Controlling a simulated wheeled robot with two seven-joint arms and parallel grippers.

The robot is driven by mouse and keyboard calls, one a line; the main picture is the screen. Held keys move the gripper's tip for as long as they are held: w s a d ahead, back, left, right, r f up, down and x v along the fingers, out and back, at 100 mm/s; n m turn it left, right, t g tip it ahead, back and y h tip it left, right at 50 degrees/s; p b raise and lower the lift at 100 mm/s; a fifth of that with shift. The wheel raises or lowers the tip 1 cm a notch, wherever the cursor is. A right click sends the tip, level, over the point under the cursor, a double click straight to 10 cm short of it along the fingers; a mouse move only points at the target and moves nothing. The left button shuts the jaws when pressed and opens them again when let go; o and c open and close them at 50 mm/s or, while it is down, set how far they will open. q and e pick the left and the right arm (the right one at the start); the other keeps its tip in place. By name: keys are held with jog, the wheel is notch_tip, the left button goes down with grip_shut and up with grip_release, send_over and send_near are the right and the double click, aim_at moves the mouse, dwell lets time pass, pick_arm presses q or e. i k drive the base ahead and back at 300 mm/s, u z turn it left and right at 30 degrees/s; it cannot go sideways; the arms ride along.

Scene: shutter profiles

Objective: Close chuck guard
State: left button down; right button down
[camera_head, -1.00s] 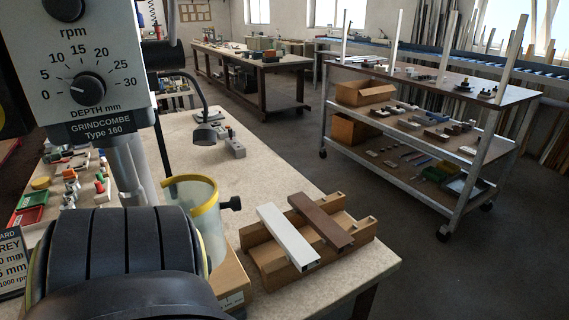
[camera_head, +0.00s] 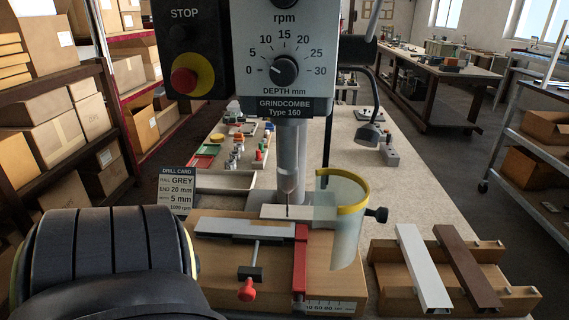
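The chuck guard (camera_head: 348,235) is a clear curved shield with a yellow top rim and a black knob (camera_head: 377,215) on its right side. It stands to the right of the drill chuck (camera_head: 289,182), and the chuck's front is uncovered. The drill bit points down at a pale profile piece on the wooden fixture. The drill press head (camera_head: 285,62) with its depth dial is above. Neither gripper is in view; only a dark, ribbed part of my own arm shows at lower left.
A red stop (camera_head: 300,262) and a red-knobbed clamp (camera_head: 247,290) sit on the fixture. White (camera_head: 422,266) and brown (camera_head: 466,266) profiles lie on a wooden cradle at right. The emergency stop (camera_head: 184,80) is upper left. A drill card (camera_head: 177,190) stands left of the fixture.

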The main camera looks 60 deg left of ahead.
aim_at(382, 215)
jog(key=u, duration=1.9)
jog(key=k, duration=0.1)
jog(key=z, duration=0.7)
